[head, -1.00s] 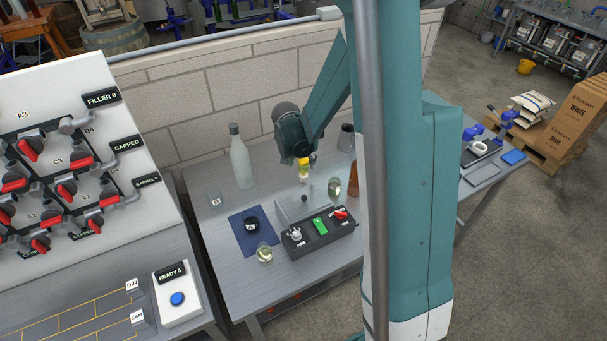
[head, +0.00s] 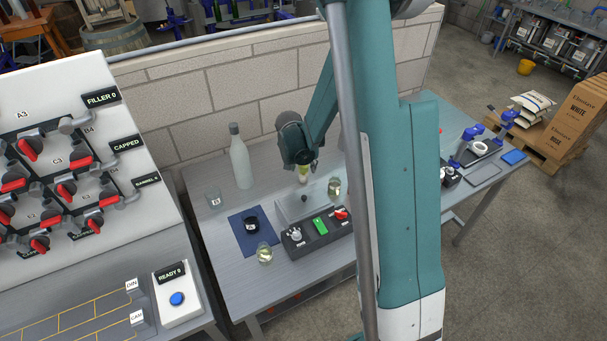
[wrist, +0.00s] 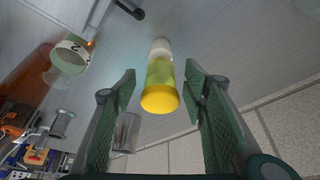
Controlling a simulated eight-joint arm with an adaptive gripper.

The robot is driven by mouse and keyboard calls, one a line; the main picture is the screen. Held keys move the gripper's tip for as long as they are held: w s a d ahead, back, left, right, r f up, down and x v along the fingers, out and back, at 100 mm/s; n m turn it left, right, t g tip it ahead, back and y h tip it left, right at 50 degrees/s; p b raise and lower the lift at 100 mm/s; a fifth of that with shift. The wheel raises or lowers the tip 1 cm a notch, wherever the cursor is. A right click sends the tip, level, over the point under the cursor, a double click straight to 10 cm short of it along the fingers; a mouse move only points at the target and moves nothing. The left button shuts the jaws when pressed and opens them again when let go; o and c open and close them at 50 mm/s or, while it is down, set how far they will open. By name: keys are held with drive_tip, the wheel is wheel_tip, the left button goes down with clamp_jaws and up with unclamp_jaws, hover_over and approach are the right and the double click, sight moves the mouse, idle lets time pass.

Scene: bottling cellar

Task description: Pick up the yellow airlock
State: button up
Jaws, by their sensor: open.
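The yellow airlock (wrist: 160,97) shows in the wrist view with its yellow cap toward me, a greenish clear body behind it and a whitish far end. My gripper (wrist: 159,77) is open, with one finger on each side of the airlock. A gap shows between the airlock and each finger. In the head view my gripper (head: 303,163) points down over the bench. Only the pale lower part of the airlock (head: 303,174) shows under it; the yellow cap is hidden there.
A control box (head: 318,230) with a clear upright panel stands just in front. A glass jar (head: 335,188) is close on the right, a pale bottle (head: 241,160) on the left. A clear cylinder (wrist: 126,132) and an amber bottle (wrist: 22,88) show in the wrist view. The wall (head: 230,95) is behind.

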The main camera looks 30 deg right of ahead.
drive_tip(key=c, duration=1)
drive_tip(key=shift+r, duration=5)
